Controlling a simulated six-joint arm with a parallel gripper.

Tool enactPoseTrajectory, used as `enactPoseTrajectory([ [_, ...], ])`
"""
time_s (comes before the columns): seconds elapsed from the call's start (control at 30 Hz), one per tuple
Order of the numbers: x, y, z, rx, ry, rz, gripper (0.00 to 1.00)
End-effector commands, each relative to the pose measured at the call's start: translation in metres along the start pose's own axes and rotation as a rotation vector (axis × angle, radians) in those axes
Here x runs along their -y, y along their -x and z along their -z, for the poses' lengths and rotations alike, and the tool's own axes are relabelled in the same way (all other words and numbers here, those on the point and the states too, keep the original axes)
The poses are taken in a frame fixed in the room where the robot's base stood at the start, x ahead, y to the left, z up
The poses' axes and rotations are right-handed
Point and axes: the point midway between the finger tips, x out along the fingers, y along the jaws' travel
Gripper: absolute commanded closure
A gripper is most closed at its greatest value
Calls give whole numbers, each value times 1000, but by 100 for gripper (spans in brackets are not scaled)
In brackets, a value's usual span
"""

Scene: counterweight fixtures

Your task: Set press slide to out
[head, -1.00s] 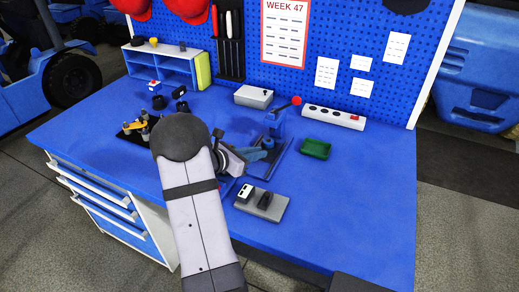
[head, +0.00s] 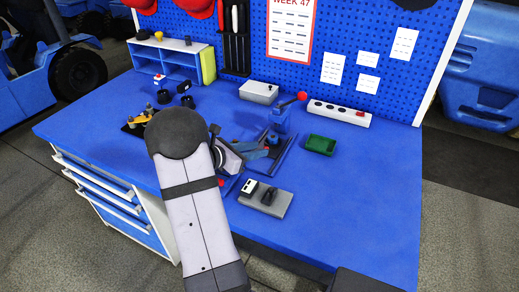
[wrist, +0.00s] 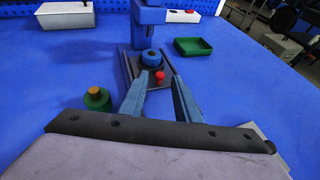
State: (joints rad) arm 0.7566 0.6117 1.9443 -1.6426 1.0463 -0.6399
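The blue press (head: 281,122) stands on the bench, with a red ball on its lever; its column also shows in the wrist view (wrist: 149,30). At its foot a dark slide plate (wrist: 131,62) carries a round blue piece (wrist: 152,57) and a red knob (wrist: 160,77) on the near side. My gripper (wrist: 159,80) is open, with its two blue fingers either side of the red knob. I cannot tell whether a finger touches it. In the head view my gripper (head: 264,153) is partly hidden by my arm.
A green tray (head: 320,145) lies right of the press, and a grey box (head: 259,92) stands behind it. A grey block with a black lever (head: 278,204) sits in front. A green cylinder (wrist: 97,98) is left of my fingers.

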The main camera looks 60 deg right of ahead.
Motion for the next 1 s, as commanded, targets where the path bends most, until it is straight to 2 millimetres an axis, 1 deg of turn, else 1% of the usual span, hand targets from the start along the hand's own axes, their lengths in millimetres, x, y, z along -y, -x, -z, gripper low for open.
enactPoseTrajectory([
  [0.03, -2, 8, 0, 2, 0, -5, 71],
  [0.2, -1, 31, 0, 1, -1, -3, 71],
  [0.4, 0, 46, 0, 1, 1, -2, 71],
  [0.7, 0, 49, 0, 1, 0, 0, 71],
  [0.77, 0, 49, 0, 1, 0, 0, 69],
  [0.87, 1, 49, -4, 1, -2, 3, 69],
  [1.0, 8, 46, -15, -3, 4, 25, 69],
])
